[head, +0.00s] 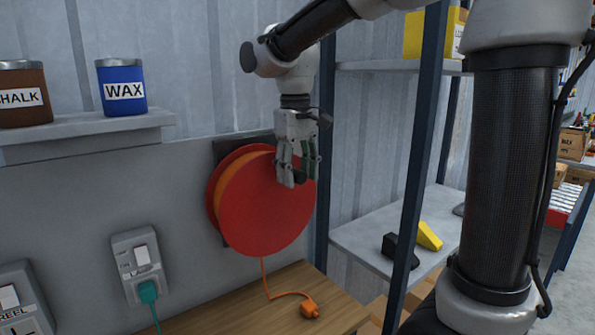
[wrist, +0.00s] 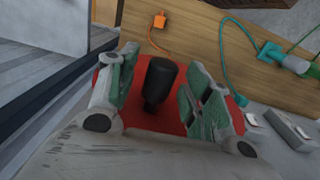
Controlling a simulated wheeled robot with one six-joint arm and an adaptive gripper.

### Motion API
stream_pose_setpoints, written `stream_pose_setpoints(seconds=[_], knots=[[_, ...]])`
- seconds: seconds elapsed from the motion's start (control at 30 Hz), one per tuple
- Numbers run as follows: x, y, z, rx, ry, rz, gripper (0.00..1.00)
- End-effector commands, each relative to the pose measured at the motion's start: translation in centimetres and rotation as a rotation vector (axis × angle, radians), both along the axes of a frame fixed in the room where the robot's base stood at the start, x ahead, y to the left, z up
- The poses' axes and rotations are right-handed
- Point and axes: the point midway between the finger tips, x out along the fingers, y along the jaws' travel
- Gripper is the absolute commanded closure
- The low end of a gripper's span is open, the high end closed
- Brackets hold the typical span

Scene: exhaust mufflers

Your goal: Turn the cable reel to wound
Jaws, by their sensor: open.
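The red cable reel (head: 262,210) is mounted on the grey wall panel, with an orange cable (head: 264,278) hanging from it to the wooden bench. The cable's orange plug (head: 309,309) lies on the bench; it also shows in the wrist view (wrist: 160,20). My gripper (head: 298,182) is at the upper right of the reel face, pointing down. In the wrist view my gripper (wrist: 157,92) is open, with the reel's black handle (wrist: 159,82) between its fingers and gaps on both sides. In the head view the fingers mostly hide the handle.
A wall socket (head: 137,265) with a teal plug is left of the reel. A shelf (head: 88,135) above it holds the CHALK and WAX tins. A dark blue rack post (head: 411,180) stands right of the reel. The wooden bench (head: 225,310) lies below.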

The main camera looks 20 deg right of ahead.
Motion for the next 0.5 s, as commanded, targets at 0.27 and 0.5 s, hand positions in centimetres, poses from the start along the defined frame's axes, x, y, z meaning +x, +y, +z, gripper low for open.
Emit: stream_pose_setpoints(seconds=[0.27,0.5], knots=[[0.01,0.00,0.04,0.000,0.000,0.000,0.83],[0.01,0.01,0.06,-0.001,-0.001,0.000,1.00]])
